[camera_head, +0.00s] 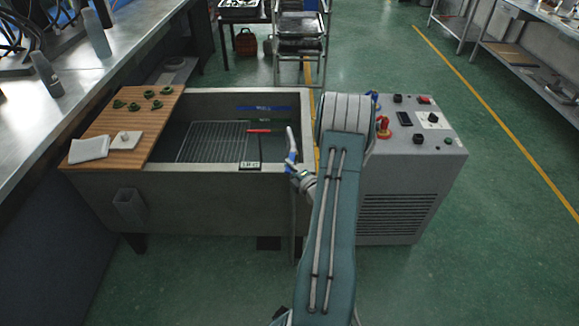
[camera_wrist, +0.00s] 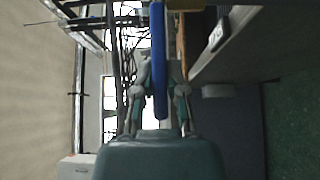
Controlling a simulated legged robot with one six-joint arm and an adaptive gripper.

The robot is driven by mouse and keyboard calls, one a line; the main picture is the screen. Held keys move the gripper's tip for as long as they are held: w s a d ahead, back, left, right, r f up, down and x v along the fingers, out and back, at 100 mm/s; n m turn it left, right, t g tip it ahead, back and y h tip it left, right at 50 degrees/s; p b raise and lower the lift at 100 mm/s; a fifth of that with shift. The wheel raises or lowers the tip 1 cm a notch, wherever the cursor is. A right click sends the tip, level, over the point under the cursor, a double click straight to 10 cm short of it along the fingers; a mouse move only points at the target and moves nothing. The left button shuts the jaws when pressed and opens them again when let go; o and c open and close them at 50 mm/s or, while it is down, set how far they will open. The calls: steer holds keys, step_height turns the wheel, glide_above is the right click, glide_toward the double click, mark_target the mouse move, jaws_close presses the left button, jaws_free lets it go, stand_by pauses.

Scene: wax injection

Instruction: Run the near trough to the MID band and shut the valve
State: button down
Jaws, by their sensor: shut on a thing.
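The trough (camera_head: 200,184) is a grey tub at the centre left of the head view, with a wire rack (camera_head: 212,140) inside. A blue band (camera_head: 264,108) with marks too small to read runs along its far inner wall. A red bar (camera_head: 259,130) shows above a small dark-lettered plate (camera_head: 250,165) inside the tub; I cannot read it. A pale spout (camera_head: 291,138) rises at the trough's right side. My gripper (camera_head: 297,169) is there, shut on a blue lever (camera_wrist: 158,60), which stands between the fingers in the wrist view. The water level is not clear.
A wooden board (camera_head: 160,125) across the trough's left end bears green pieces (camera_head: 150,94), a white cloth (camera_head: 90,149) and a white block (camera_head: 125,139). A grey control cabinet (camera_head: 405,185) stands right of my arm. A steel bench (camera_head: 110,75) runs along the left; green floor is open right.

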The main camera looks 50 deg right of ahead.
steer(key=shift+w+a+f+m+h, duration=0.1)
steer(key=shift+a+f+m+h, duration=0.05)
steer(key=shift+m+h, duration=0.15)
steer(key=w+d+m+g+h, duration=0.1)
steer(key=w+m+g+h, duration=0.8)
steer(key=g, duration=1)
steer(key=shift+w+d+f+m+h, duration=0.15)
steer(key=shift+d+m+h, duration=0.25)
steer(key=shift+m+h, duration=2.1)
steer(key=shift+m+y, duration=0.6)
steer(key=shift+m, duration=0.2)
steer(key=c, duration=0.7)
jaws_free()
steer(key=shift+w+d, duration=0.1)
